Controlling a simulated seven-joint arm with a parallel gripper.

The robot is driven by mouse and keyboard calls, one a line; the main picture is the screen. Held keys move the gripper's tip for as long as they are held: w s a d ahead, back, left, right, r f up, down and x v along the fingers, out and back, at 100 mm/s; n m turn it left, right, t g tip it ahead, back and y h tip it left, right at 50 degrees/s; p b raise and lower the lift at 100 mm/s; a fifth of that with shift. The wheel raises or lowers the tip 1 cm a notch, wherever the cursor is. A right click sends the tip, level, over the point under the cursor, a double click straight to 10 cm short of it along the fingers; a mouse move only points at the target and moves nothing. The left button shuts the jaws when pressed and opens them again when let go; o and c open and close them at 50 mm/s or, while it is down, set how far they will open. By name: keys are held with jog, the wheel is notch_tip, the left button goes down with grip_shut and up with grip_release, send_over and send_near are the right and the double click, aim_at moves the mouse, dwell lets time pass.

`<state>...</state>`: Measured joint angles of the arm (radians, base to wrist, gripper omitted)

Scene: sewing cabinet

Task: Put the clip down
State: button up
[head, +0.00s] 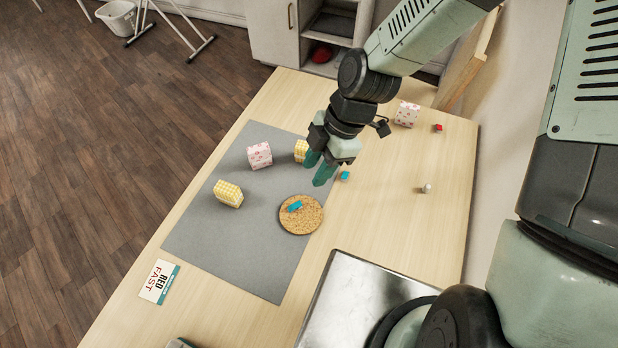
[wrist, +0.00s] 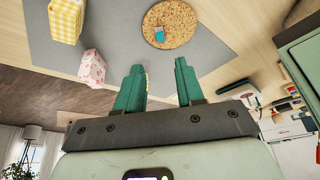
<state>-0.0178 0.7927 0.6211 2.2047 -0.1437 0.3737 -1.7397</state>
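A blue clip (head: 295,206) lies on a round cork coaster (head: 300,226) on the grey mat. In the wrist view the clip (wrist: 159,33) lies on the coaster (wrist: 177,24), beyond the fingertips. My gripper (head: 317,171) is above the mat's right side, up-picture from the coaster and apart from the clip. In the wrist view the two green fingers of my gripper (wrist: 159,70) stand apart with nothing between them.
Yellow checked blocks (head: 228,194) and a pink patterned block (head: 260,155) stand on the mat (head: 210,240). A small blue object (head: 345,175) is on the table right of my gripper. A red item (head: 438,128), a pale item (head: 427,188) and another patterned block (head: 407,114) stand farther right. A card (head: 159,281) lies lower left.

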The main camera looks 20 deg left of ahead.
jog(key=shift+w+d+r, duration=0.1)
jog(key=shift+d+r, duration=0.05)
jog(key=shift+r, duration=0.25)
jog(key=w+d+r+m+t+h, duration=0.2)
jog(key=d+r+m, duration=0.45)
jog(key=r, duration=0.25)
jog(key=w+d+r+m+t+h, duration=0.1)
jog(key=w+d+r+m+t, duration=0.15)
jog(key=d+r+m, duration=0.5)
jog(key=s+d+r+m+t, duration=0.2)
jog(key=s+d+r+m, duration=0.3)
jog(key=r+m, duration=0.1)
jog(key=s+d+r+m+t, duration=0.2)
jog(key=s+d+r+m, duration=0.3)
jog(key=r, duration=0.4)
jog(key=shift+s+m, duration=0.7)
jog(key=shift+m, duration=0.3)
jog(key=shift+o, duration=0.7)
jog(key=shift+r, duration=0.1)
